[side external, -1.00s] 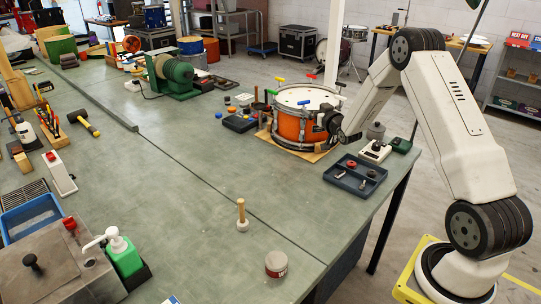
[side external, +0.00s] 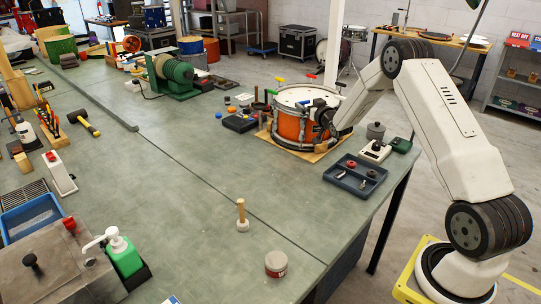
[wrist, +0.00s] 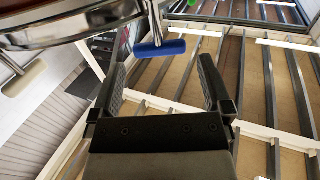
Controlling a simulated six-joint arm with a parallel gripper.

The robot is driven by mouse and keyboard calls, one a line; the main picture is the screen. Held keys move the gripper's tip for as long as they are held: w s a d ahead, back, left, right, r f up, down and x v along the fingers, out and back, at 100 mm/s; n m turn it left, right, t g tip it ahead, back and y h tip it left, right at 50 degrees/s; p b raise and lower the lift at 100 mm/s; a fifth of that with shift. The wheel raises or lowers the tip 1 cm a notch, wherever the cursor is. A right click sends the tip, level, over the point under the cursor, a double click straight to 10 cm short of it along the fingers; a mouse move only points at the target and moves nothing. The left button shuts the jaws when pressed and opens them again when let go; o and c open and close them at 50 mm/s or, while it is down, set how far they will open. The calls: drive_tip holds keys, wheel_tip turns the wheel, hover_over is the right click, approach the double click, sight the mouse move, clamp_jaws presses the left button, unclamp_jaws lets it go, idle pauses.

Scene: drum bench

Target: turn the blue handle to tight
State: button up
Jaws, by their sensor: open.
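The orange drum (side external: 288,127) with a pale head and metal hoops sits on a wooden board on the bench. Its curved rim (wrist: 75,28) fills the upper left of the wrist view. The blue handle (wrist: 162,49) is a short crossbar on a metal rod beside the rim, at the top middle of the wrist view. My gripper (wrist: 160,72) is open, with one finger on each side below the blue handle and nothing between the fingers. In the side view my gripper (side external: 322,120) is dark and close to the drum's right side; its fingers are hard to make out there.
A cream handle (wrist: 24,78) hangs from the rim at left in the wrist view. The bench's middle (side external: 180,180) is mostly clear.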

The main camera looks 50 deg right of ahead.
sight(304, 101)
drive_tip(key=shift+x, duration=1.75)
drive_tip(key=c, duration=1.1)
drive_tip(key=shift+m+g+h, duration=0.6)
drive_tip(key=shift+m+h, duration=0.2)
drive_tip(key=shift+h, duration=0.3)
drive_tip(key=shift+w+m+g+h, duration=0.1)
drive_tip(key=shift+m+g+h, duration=2.4)
drive_tip(key=shift+g+h, duration=0.3)
drive_tip(key=shift+m+g+h, duration=0.7)
drive_tip(key=shift+m+g, duration=0.4)
drive_tip(key=shift+g, duration=0.4)
drive_tip(key=shift+m+g+h, duration=0.7)
drive_tip(key=shift+m+g, duration=0.4)
drive_tip(key=shift+g, duration=0.4)
drive_tip(key=shift+m+g, duration=0.4)
drive_tip(key=shift+g, duration=0.1)
drive_tip(key=shift+r+m+g, duration=0.1)
drive_tip(key=shift+m+g, duration=1.1)
drive_tip(key=shift+g, duration=0.8)
